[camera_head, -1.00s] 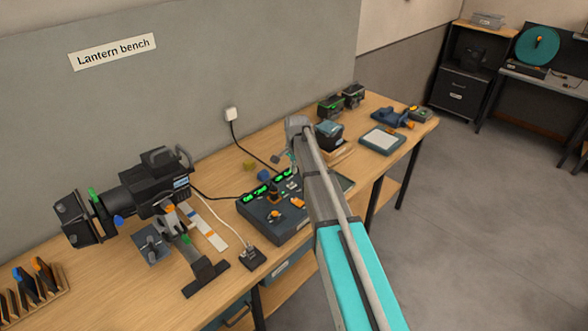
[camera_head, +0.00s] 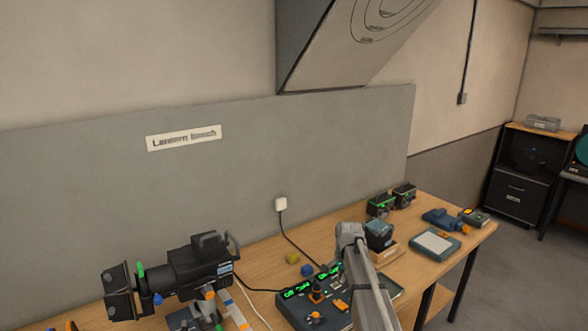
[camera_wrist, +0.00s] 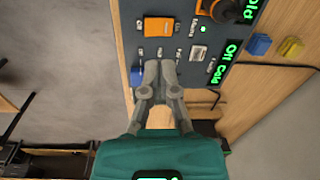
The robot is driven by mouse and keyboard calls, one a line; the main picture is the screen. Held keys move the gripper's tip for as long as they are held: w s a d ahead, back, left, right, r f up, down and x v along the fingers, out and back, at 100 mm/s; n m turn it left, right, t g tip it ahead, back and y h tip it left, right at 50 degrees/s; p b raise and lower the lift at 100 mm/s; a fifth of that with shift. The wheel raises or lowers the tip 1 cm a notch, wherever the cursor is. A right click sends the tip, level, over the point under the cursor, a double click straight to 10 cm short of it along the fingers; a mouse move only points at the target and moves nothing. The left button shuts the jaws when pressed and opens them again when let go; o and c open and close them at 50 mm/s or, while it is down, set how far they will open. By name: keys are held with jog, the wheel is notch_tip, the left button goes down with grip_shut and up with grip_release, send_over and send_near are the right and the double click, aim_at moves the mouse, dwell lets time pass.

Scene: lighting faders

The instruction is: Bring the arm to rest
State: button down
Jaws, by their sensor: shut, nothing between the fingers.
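My gripper (camera_wrist: 160,75) is shut and empty in the wrist view. Its fingertips overlap the dark control panel in that picture; I cannot tell how far above it they are. The lighting panel (camera_head: 294,308) sits on the bench, with green lit displays and orange controls; it also shows in the wrist view (camera_wrist: 180,28).
A black stage lantern (camera_head: 180,272) stands on the bench left of the panel. Small yellow (camera_head: 292,257) and blue (camera_head: 307,270) blocks lie behind the panel. A flat tablet-like device (camera_head: 434,243) and boxes (camera_head: 380,205) sit at the right. Free floor lies beyond the bench's right end.

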jog(key=s+f+n+b, duration=0.2)
jog(key=s+n, duration=0.3)
jog(key=s, duration=0.8)
jog(key=s+f+n+b, duration=0.3)
jog(key=s+f+n, duration=0.1)
jog(key=s, duration=0.8)
jog(key=shift+s+a+n+g+b, duration=0.2)
jog(key=shift+s+n+g+b, duration=0.1)
jog(key=shift+s+n, duration=0.1)
